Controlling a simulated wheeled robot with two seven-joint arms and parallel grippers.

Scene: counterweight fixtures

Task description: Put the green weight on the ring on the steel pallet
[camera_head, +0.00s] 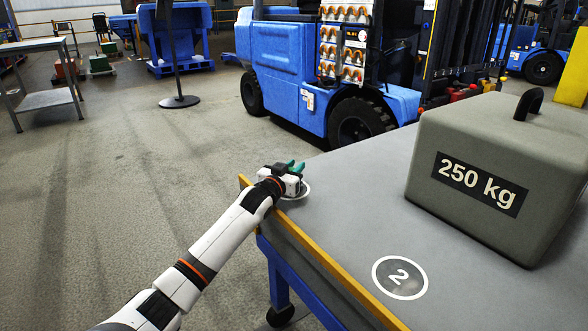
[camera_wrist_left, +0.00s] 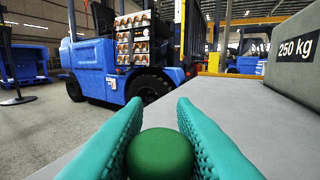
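In the head view the gripper hides the weight. A white-rimmed ring mark (camera_head: 304,190) shows partly beneath the gripper; I cannot tell whether the weight touches the surface. A second round mark, numbered 2 (camera_head: 400,278), lies bare nearer the front. My right gripper is not in view.
A large grey 250 kg block (camera_head: 490,190) with a black handle stands on the right; it also shows in the left wrist view (camera_wrist_left: 295,55). A blue forklift (camera_head: 320,75) is parked behind. The tabletop between ring and block is clear.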

